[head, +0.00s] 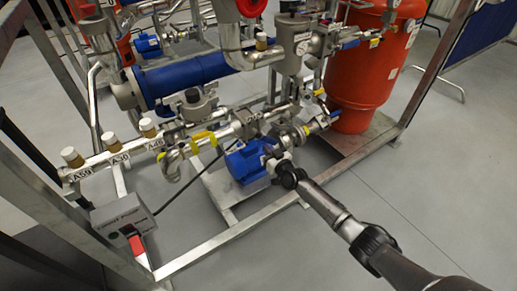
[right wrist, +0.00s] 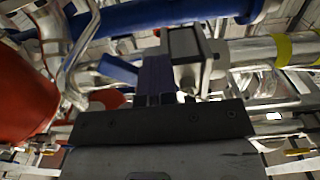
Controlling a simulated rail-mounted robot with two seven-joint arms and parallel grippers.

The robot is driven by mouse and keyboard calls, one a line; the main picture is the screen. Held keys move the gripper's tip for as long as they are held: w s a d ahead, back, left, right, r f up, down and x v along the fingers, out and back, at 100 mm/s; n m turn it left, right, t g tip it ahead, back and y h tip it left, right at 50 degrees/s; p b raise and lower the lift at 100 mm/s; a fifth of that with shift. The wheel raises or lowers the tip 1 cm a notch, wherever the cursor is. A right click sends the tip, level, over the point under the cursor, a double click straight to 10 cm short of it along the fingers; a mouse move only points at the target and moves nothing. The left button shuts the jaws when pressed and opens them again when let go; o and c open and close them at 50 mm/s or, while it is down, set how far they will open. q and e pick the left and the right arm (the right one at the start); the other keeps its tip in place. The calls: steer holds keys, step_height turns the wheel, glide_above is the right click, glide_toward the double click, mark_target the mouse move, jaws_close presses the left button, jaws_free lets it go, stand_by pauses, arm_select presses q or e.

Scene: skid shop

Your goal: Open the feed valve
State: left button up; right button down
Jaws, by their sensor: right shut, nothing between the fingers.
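My right arm reaches in from the lower right of the head view. Its gripper (head: 276,162) is beside the blue pump motor (head: 247,161), among the pipework at the front of the skid. In the right wrist view the gripper's fingers (right wrist: 158,78) are together with nothing between them, close to pipes and a grey block-shaped fitting (right wrist: 186,45). Several valves sit on the pipes, including one with a blue handle (head: 334,114) left of the red tank. No readable label marks the feed valve, so I cannot tell which it is. My left gripper is out of view.
The red tank (head: 368,68) stands at right; it also shows in the right wrist view (right wrist: 25,95). A grey control box with a red switch (head: 122,222) is at lower left. The skid's metal frame (head: 222,240) borders the front. Open floor (head: 440,180) lies at right.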

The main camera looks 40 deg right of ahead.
mark_target(271, 142)
steer(key=shift+d, duration=0.2)
steer(key=shift+r, duration=0.1)
steer(key=shift+s+d+r, duration=0.1)
steer(key=shift+d+r, duration=0.25)
steer(key=shift+d, duration=0.2)
steer(key=shift+s+d+r, duration=0.1)
steer(key=shift+d+r, duration=0.25)
steer(key=shift+d, duration=0.2)
